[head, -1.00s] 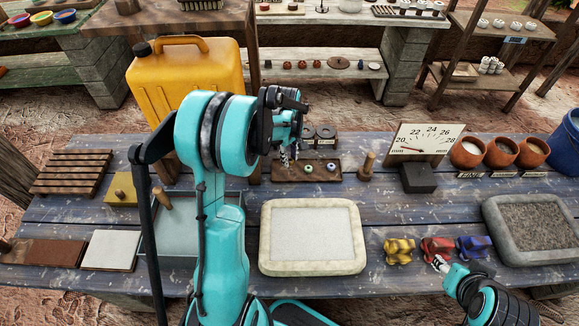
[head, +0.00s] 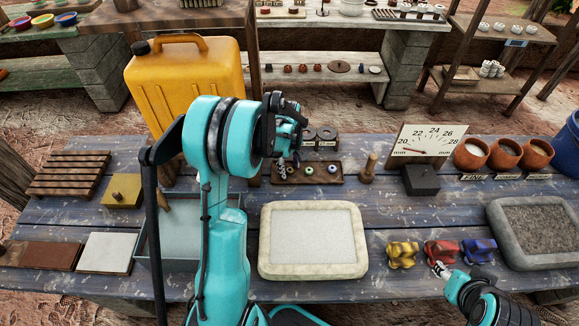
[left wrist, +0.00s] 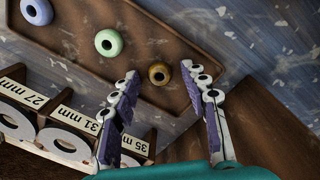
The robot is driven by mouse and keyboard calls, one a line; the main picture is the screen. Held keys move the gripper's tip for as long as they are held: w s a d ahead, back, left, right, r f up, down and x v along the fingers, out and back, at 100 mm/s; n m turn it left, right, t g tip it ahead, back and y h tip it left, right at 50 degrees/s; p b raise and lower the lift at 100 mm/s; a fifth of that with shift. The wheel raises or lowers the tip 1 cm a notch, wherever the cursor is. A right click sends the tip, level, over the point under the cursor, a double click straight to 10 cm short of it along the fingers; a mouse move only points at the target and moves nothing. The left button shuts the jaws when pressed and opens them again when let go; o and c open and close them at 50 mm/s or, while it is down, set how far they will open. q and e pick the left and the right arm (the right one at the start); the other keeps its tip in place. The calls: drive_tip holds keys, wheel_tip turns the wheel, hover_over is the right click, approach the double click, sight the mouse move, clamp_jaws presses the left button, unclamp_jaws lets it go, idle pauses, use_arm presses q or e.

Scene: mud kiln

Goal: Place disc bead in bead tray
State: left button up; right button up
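The bead tray (head: 270,181) is a shallow brown wooden tray at the back middle of the table; its floor also fills the left wrist view (left wrist: 185,35). In it lie a green bead (head: 309,170) and a blue-lilac bead (head: 332,169). The left wrist view shows a brown-gold round bead (left wrist: 159,73) with a dark hole, at the tray's near end. My left gripper (left wrist: 160,72) is open above the tray, a finger on either side of that bead and apart from it. My right gripper (head: 439,268) is by the red twisted piece; its fingers are too small to read.
Ring gauges (head: 326,134) on a labelled stand are right behind the tray. A wooden peg (head: 368,167), a dark block (head: 421,179) and a dial board (head: 428,142) stand to its right. A pale framed slab (head: 313,263) lies in front. A yellow jerrycan (head: 186,85) stands behind left.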

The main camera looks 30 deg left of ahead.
sight(288, 170)
use_arm(q)
drive_tip(key=shift+r, duration=0.1)
drive_tip(key=shift+r+p, duration=0.35)
drive_tip(key=shift+r, duration=0.05)
wheel_tip(288, 170, up, 11)
drive_tip(key=p, duration=0.4)
drive_tip(key=s+d+r+m+t, duration=0.3)
drive_tip(key=s+d+r+m, duration=0.35)
drive_tip(key=d+r, duration=0.2)
drive_tip(key=s+d+m+t, duration=0.3)
drive_tip(key=s+d+m, duration=0.4)
drive_tip(key=s, duration=0.4)
drive_tip(key=shift+d+f+m+t, duration=0.2)
drive_tip(key=shift+d+m+t, duration=0.15)
drive_tip(key=shift+m, duration=0.5)
drive_tip(key=shift+s, duration=0.1)
